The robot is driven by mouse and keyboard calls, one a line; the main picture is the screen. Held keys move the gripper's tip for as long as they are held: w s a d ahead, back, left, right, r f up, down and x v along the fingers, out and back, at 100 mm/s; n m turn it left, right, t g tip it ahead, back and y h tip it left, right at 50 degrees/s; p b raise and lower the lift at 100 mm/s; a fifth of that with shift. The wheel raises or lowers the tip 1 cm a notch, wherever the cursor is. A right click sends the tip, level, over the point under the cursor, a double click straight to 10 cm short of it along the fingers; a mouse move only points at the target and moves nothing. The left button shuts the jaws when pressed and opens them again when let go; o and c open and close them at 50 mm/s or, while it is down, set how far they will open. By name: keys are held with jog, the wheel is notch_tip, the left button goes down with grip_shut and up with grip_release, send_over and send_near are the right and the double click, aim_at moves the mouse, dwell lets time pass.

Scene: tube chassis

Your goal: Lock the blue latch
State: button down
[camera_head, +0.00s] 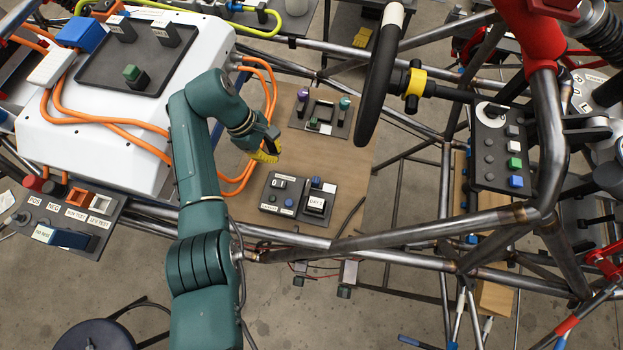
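Several blue parts are in view, and I cannot tell for certain which is the blue latch. A blue block (82,33) is on the white housing at the upper left. A dark blue lever-like part (70,239) lies on the labelled panel at the lower left. My gripper (265,153), with yellow fingertips, hangs over the wooden board, left of and above that box. It touches no blue part that I can see. Its finger gap is too small to judge.
The white housing (60,120) with orange cables stands at the left. Steel chassis tubes (400,238) cross the middle and right. A steering wheel (380,75) rises right of the wooden board (345,160). A second small button box (320,115) sits on the board.

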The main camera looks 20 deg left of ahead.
jog(key=shift+r, duration=0.15)
jog(key=b, duration=0.3)
send_near(309, 180)
jog(key=f, duration=0.1)
jog(key=a+f, duration=0.1)
jog(key=f, duration=0.2)
jog(key=shift+s+a+f, duration=0.3)
jog(key=shift+s+a, duration=0.05)
jog(key=shift+a, duration=0.05)
jog(key=d, duration=0.3)
jog(key=shift+w+d+f, duration=0.15)
jog(key=shift+w+d, duration=0.1)
jog(key=shift+d, duration=0.35)
jog(key=shift+p, duration=0.45)
